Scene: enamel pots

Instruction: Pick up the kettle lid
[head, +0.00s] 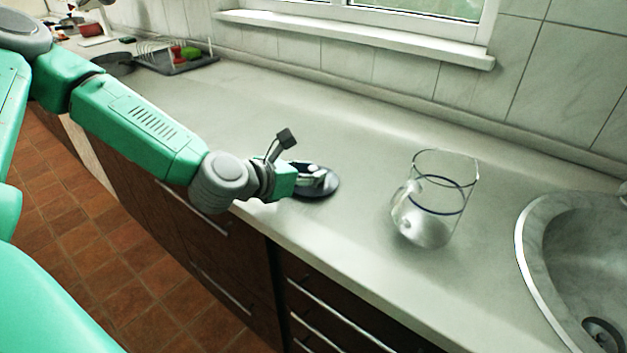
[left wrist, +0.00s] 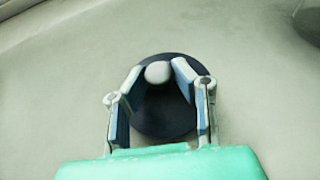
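The kettle lid (left wrist: 163,115) is a dark, round disc with a pale round knob (left wrist: 158,72). It lies on the grey countertop, and its dark rim also shows in the head view (head: 331,184). My left gripper (head: 322,178) is low over the lid and hides part of it. In the left wrist view my left gripper (left wrist: 157,75) has its two fingers apart, one on each side of the knob. The fingertips are close to the knob; whether they touch it I cannot tell. My right gripper is in neither view.
A clear glass vessel with a dark band (head: 436,205) stands on the counter right of the lid. A sink (head: 535,240) is at the far right. A dish rack (head: 170,62) and a dark pan (head: 113,62) are at the back left. The counter between lid and glass is clear.

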